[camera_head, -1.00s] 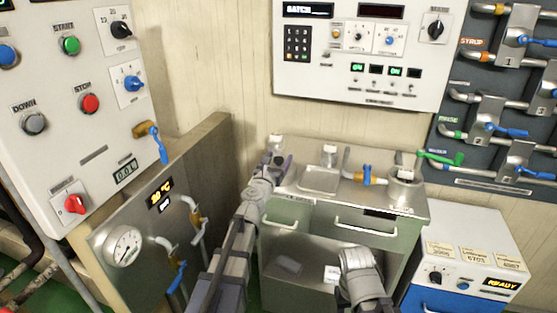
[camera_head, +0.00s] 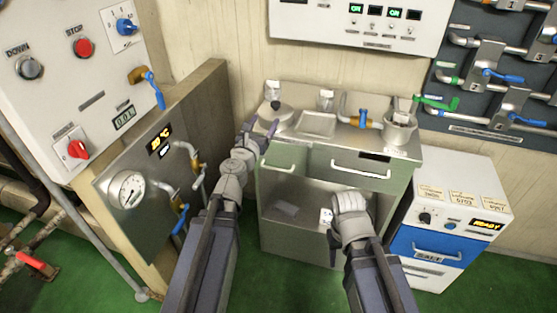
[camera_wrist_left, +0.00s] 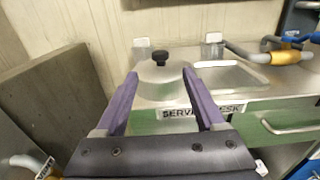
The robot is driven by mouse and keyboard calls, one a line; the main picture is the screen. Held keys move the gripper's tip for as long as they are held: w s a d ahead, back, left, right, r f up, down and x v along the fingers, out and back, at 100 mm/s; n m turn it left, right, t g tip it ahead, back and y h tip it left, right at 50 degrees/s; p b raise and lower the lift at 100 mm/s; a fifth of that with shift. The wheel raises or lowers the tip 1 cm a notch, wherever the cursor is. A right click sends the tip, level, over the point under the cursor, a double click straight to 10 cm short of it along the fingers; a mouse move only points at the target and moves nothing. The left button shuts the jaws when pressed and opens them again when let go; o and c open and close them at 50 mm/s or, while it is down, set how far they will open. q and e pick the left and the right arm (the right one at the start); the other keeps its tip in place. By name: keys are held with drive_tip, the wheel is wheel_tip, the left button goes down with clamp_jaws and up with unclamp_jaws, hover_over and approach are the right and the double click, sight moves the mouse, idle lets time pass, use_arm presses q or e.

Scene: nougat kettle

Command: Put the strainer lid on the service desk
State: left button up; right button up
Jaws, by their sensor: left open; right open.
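The strainer lid, a metal dome with a black knob, stands upright at the left end of the service desk top (camera_head: 340,145). It shows in the head view (camera_head: 274,112) and in the left wrist view (camera_wrist_left: 160,82). My left gripper (camera_head: 259,126) is open and empty at the desk's front left edge. In the left wrist view its purple fingers point at the lid, one to each side of it in the picture. I see no grip on the lid. My right arm reaches to the desk's open lower shelf, and its fingers are hidden.
A sunken basin (camera_head: 317,123) lies right of the lid. A blue-handled tap (camera_head: 363,118) and a metal pot (camera_head: 398,131) stand further right. A gauge panel (camera_head: 150,185) stands close left of my left arm. A salt cabinet (camera_head: 450,225) stands right of the desk.

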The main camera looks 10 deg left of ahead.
use_arm(q)
drive_tip(key=s+d+f+m+g+h, duration=0.2)
drive_tip(key=s+d+f+m+g, duration=0.15)
drive_tip(key=d+m, duration=0.4)
drive_tip(key=s+d+f+m+g+h, duration=0.3)
drive_tip(key=d+f+m, duration=0.2)
drive_tip(key=d+m, duration=0.3)
drive_tip(key=s+d+f+m+g+h, duration=0.2)
drive_tip(key=s+d+f+m+g, duration=0.15)
drive_tip(key=d+m, duration=0.45)
drive_tip(key=s+a+f+m+g+y, duration=0.3)
drive_tip(key=s+f+m+g+y, duration=0.1)
drive_tip(key=s+m, duration=0.3)
drive_tip(key=s+a+f+m+g+y, duration=0.4)
drive_tip(key=s+f+m+y, duration=0.1)
drive_tip(key=s+m, duration=0.3)
drive_tip(key=shift+s+f+m, duration=0.3)
drive_tip(key=shift+f+m, duration=0.05)
drive_tip(key=shift+f, duration=0.05)
